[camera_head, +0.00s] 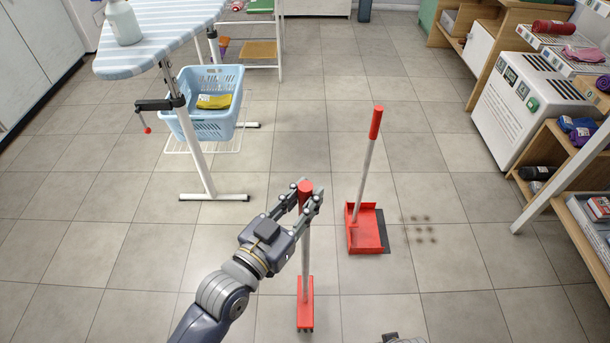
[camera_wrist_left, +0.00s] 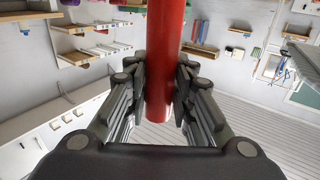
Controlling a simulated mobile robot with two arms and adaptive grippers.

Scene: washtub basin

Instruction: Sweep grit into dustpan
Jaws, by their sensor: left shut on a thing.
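My left gripper (camera_head: 306,196) is shut on the red top of the broom handle (camera_head: 305,240). The broom stands upright, its red head (camera_head: 305,300) low over or on the floor; I cannot tell if it touches. The left wrist view shows the red grip (camera_wrist_left: 165,60) between the two fingers (camera_wrist_left: 163,105). The red dustpan (camera_head: 366,238) with a long red-tipped handle (camera_head: 364,165) stands on the floor right of the broom, its dark lip facing right. Small dark grit (camera_head: 420,228) lies in several specks on the tiles right of the dustpan. A small grey part shows at the bottom edge, too little to identify.
An ironing board (camera_head: 160,40) and a blue laundry basket (camera_head: 212,125) with a yellow item stand at the left. A white appliance (camera_head: 530,105) and wooden shelving (camera_head: 555,155) with goods line the right. Tiled floor (camera_head: 460,290) around the grit is clear.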

